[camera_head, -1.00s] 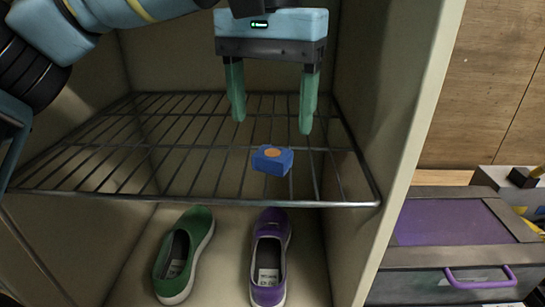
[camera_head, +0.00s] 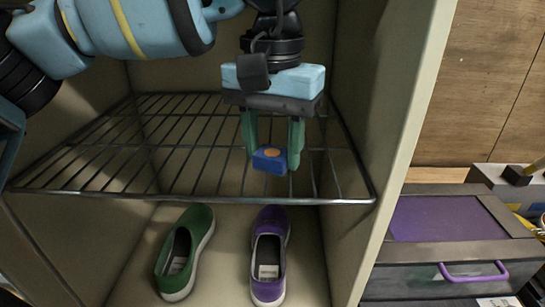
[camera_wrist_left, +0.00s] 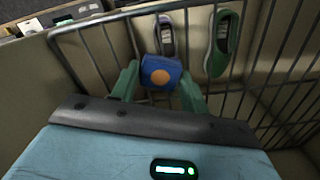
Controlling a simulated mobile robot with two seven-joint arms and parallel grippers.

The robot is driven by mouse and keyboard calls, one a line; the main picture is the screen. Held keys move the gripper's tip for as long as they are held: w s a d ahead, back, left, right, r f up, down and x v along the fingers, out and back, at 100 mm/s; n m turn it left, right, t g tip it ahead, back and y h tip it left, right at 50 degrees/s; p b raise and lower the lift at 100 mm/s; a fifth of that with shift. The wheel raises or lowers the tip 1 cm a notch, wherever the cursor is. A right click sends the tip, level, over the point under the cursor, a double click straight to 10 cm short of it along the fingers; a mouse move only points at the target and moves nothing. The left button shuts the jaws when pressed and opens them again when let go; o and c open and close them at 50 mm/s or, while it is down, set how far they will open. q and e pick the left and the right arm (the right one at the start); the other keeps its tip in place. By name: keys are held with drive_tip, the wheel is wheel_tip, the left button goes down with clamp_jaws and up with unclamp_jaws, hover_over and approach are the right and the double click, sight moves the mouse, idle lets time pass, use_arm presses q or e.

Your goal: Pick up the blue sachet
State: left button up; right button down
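The blue sachet (camera_head: 268,162), a small block-like packet with an orange spot, is on the wire rack (camera_head: 160,197) near its front edge. My left gripper (camera_head: 273,160) reaches down over it from behind, with one green finger on each side. The fingers appear to touch its sides. In the left wrist view the sachet (camera_wrist_left: 161,74) lies between the two fingertips (camera_wrist_left: 160,84), with no clear gap on either side. It does not look raised off the rack. My right gripper is not in view.
A green shoe (camera_head: 185,252) and a purple shoe (camera_head: 268,258) stand on the cabinet floor below the rack. The cabinet's right wall (camera_head: 385,150) is close to my left gripper. A grey case with a purple lid (camera_head: 440,220) stands outside. The rack's left side is clear.

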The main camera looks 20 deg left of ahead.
sight(274, 155)
use_arm(q)
drive_tip(key=c, duration=0.4)
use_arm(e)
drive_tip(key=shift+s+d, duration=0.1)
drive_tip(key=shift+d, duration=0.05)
use_arm(q)
drive_tip(key=shift+r, duration=0.1)
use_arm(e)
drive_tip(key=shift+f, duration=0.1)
use_arm(q)
drive_tip(key=shift+r, duration=0.8)
drive_tip(key=shift+s+d+r+b, duration=0.1)
drive_tip(key=shift+s+r+b, duration=0.1)
drive_tip(key=shift+r, duration=0.25)
drive_tip(key=shift+s+d+r+b, duration=0.1)
drive_tip(key=shift+r+b, duration=0.05)
drive_tip(key=shift+r, duration=0.25)
drive_tip(key=s+d, duration=0.3)
drive_tip(key=s, duration=0.3)
drive_tip(key=s+d+r+b, duration=0.1)
drive_tip(key=s+d, duration=0.3)
drive_tip(key=s, duration=0.3)
drive_tip(key=shift+s+r, duration=0.25)
drive_tip(key=shift+s, duration=0.05)
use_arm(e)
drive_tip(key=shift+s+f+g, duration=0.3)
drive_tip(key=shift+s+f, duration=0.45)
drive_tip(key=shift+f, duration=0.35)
